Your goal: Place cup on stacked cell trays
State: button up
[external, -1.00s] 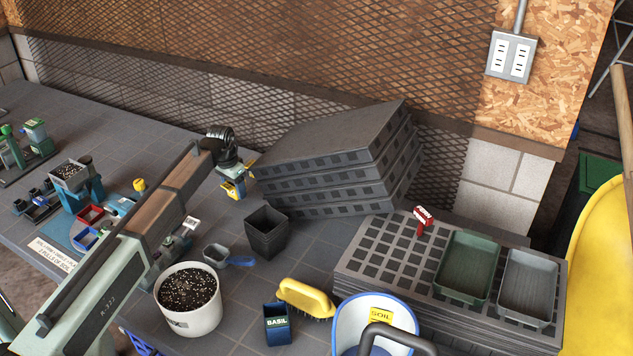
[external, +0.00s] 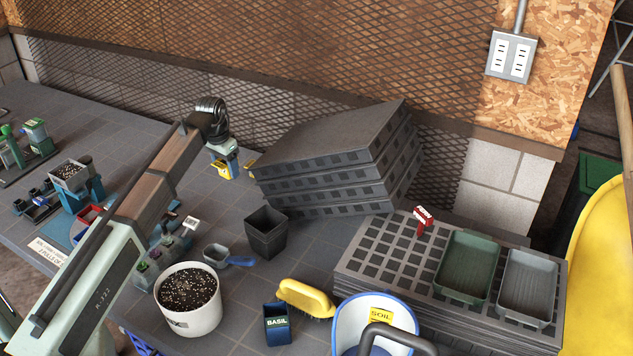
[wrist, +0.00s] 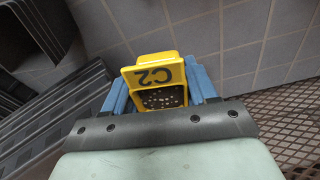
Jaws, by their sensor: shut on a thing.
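My gripper (external: 223,167) is shut on a small yellow cup (external: 222,172), above the bench and left of the tilted stack. In the wrist view, the cup (wrist: 160,82) is labelled C2, contains dark speckled soil, and sits between my blue fingers (wrist: 157,88). A stack of black cell trays (external: 335,160) leans unevenly at the back of the bench by the mesh wall. A second, flat stack of cell trays (external: 372,262) is at the right. It bears a green tray (external: 466,268), a grey tray (external: 527,285) and a red tag (external: 423,215).
A black square pot (external: 266,234) stands in front of the tilted stack. A white soil bucket (external: 188,300), grey scoop (external: 217,253), yellow brush (external: 305,297), blue BASIL pot (external: 277,324) and SOIL container (external: 345,318) occupy the front. The mesh wall (external: 250,80) rises behind.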

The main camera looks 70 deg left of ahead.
jog(key=d+r, duration=0.3)
notch_tip(320, 180, up, 7)
jog(key=m, duration=0.2)
send_over(388, 261)
jog(key=shift+s+d+f, duration=0.1)
jog(key=shift+f, duration=2.25)
jog(key=shift+s+d+f, duration=0.1)
jog(key=shift+f, duration=2.25)
jog(key=shift+f, duration=0.15)
jog(key=o, duration=1)
jog(key=shift+o, duration=0.2)
notch_tip(388, 261, up, 12)
jog(key=s, duration=0.1)
jog(key=shift+s+d, duration=0.15)
jog(key=shift+d, duration=0.2)
